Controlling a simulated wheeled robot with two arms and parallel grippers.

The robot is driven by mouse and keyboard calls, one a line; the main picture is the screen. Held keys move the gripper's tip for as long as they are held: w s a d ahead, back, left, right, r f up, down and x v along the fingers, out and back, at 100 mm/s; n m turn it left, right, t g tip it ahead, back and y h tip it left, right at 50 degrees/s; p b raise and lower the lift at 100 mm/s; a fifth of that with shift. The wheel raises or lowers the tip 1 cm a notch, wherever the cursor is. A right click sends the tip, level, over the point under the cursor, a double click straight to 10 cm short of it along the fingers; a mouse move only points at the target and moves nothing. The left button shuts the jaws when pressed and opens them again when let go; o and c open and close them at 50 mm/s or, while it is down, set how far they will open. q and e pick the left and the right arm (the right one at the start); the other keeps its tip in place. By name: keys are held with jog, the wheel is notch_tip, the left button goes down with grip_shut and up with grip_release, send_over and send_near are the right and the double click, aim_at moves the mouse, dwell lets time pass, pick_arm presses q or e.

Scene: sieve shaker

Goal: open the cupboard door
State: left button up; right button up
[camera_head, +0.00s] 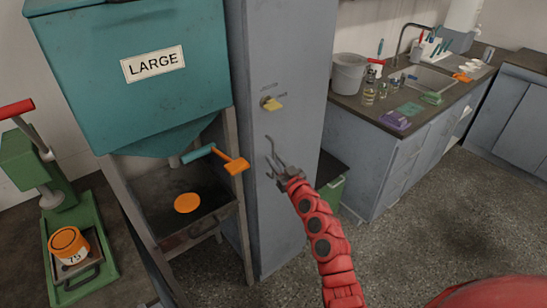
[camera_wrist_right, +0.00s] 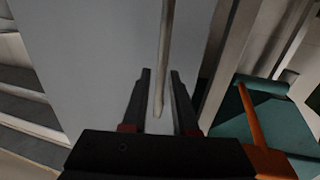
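The tall grey cupboard (camera_head: 285,60) stands in the middle of the head view; its door (camera_wrist_right: 90,50) looks shut. A thin, pale upright handle (camera_head: 271,150) is on the door below the knob. In the right wrist view the handle (camera_wrist_right: 165,50) runs down from the top edge, and its lower end lies between the two fingers. My right gripper (camera_head: 281,172) is at the handle's lower end. Its fingers (camera_wrist_right: 160,85) are apart, with gaps visible on both sides of the bar. My left gripper is not in view.
A teal hopper (camera_head: 130,80) marked LARGE with an orange lever (camera_head: 232,161) stands left of the cupboard. A green bin (camera_head: 331,191) and a sink counter (camera_head: 400,112) with a grey bucket (camera_head: 349,74) are at the right. Open floor (camera_head: 430,210) lies front right.

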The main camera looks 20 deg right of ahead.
jog(key=shift+w+a, duration=0.15)
jog(key=shift+w, duration=0.55)
grip_shut()
dwell(1.0)
